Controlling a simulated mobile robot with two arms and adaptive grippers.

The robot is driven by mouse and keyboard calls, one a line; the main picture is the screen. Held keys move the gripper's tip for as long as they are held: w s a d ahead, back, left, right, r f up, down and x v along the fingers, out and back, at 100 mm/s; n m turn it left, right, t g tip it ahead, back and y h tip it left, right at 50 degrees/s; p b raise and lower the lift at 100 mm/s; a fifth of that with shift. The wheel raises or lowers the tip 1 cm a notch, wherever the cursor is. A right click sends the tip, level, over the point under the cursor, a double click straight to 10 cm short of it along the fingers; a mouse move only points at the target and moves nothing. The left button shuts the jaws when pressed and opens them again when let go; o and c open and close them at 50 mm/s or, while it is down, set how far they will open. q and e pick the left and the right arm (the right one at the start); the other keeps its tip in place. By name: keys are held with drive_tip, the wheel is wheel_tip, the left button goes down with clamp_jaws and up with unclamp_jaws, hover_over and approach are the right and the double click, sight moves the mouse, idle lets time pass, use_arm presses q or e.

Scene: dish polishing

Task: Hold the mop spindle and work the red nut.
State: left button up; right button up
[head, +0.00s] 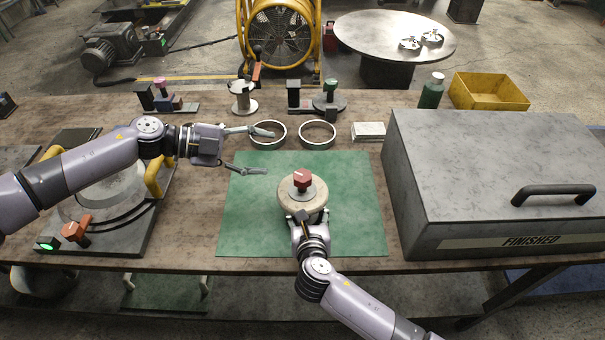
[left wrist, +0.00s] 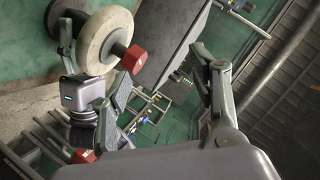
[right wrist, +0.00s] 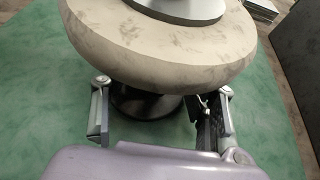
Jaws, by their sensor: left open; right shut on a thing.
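The mop, a pale round wheel (head: 318,195), stands on the green mat (head: 355,230). The red nut (head: 302,177) sits on top of it, above a grey flange. In the left wrist view, the red nut (left wrist: 133,60) is on the shaft end beside the pale wheel (left wrist: 97,42). My right gripper (head: 308,217) is shut on the dark mop spindle (right wrist: 145,103) below the wheel; the wheel partly hides the grip. My left gripper (head: 268,151) is open and empty, above the mat's back left, apart from the nut and to its left.
A grey box marked FINISHED (head: 480,160) stands at right. A machine with a red knob (head: 76,230) is at left under my left arm. Fixtures, a green bottle (head: 432,92) and a yellow bin (head: 490,92) line the back.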

sight(302, 175)
use_arm(q)
drive_tip(key=s+n+t, duration=0.2)
drive_tip(key=s+n, duration=0.4)
drive_tip(key=n, duration=0.5)
drive_tip(key=x, duration=0.3)
drive_tip(key=f+x, duration=0.1)
drive_tip(key=x, duration=0.7)
drive_tip(key=shift+w+a+f, duration=0.1)
drive_tip(key=shift+w+f, duration=0.15)
drive_tip(key=shift+f, duration=0.1)
drive_tip(key=shift+c, duration=0.5)
drive_tip(key=shift+y, duration=0.3)
drive_tip(key=c, duration=1.1)
